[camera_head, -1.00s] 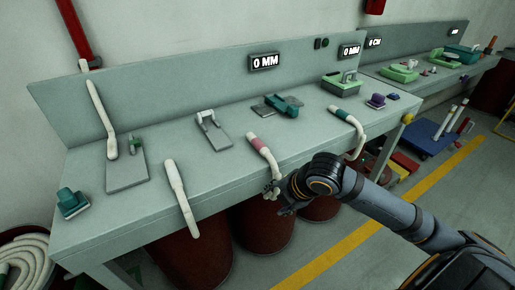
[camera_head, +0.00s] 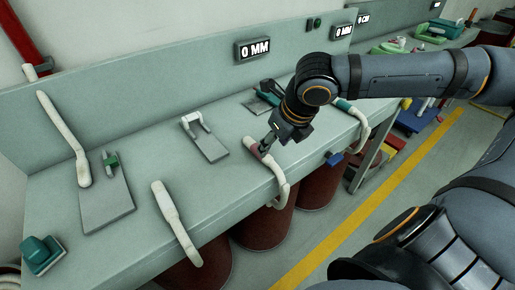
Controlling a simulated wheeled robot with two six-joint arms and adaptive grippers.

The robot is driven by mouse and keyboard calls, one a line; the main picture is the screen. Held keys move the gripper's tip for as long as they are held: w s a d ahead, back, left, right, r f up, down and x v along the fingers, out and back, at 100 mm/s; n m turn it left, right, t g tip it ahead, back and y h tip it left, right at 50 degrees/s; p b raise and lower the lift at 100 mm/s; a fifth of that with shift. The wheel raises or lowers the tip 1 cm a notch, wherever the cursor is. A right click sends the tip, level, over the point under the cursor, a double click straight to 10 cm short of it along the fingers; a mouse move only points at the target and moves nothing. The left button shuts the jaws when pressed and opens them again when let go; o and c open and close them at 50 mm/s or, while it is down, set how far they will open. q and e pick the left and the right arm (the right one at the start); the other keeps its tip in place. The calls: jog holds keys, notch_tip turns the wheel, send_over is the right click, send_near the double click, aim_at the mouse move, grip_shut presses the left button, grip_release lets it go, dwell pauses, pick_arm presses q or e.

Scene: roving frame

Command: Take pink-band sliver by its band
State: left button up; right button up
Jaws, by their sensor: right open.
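The pink-band sliver (camera_head: 279,177) is a cream, bent rope-like piece lying over the front edge of the bench, its lower end hanging down in a curve. Its pink band (camera_head: 257,152) is partly hidden by my right gripper (camera_head: 266,147). That gripper comes in from the right, points down and to the left, and is open with its fingertips at the band. I cannot tell whether the fingers touch it. My left gripper is not in view.
A plain cream sliver (camera_head: 172,215) hangs over the edge to the left. A green-band sliver (camera_head: 357,118) hangs to the right, close to my right arm. A grey plate clamp (camera_head: 205,139) and a green block (camera_head: 41,254) stand on the bench. A display (camera_head: 252,49) reads 0 MM.

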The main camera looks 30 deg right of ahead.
aim_at(267, 156)
jog(key=shift+w+a+f, duration=0.1)
jog(key=shift+w+f, duration=0.55)
jog(key=shift+f, duration=0.35)
jog(key=x, duration=0.2)
jog(key=b+x, duration=0.1)
jog(key=x, duration=0.1)
jog(key=shift+d, duration=0.25)
jog(key=shift+w+a+f, duration=0.15)
jog(key=shift+w+f, duration=0.1)
jog(key=shift+f, duration=0.05)
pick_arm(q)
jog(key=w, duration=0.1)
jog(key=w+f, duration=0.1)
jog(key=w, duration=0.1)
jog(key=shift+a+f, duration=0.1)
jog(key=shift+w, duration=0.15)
pick_arm(e)
jog(key=shift+s+r, duration=0.1)
jog(key=shift+c, duration=1)
jog(key=c, duration=0.5)
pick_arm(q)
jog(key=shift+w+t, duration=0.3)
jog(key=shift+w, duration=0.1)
pick_arm(e)
jog(key=c, duration=0.4)
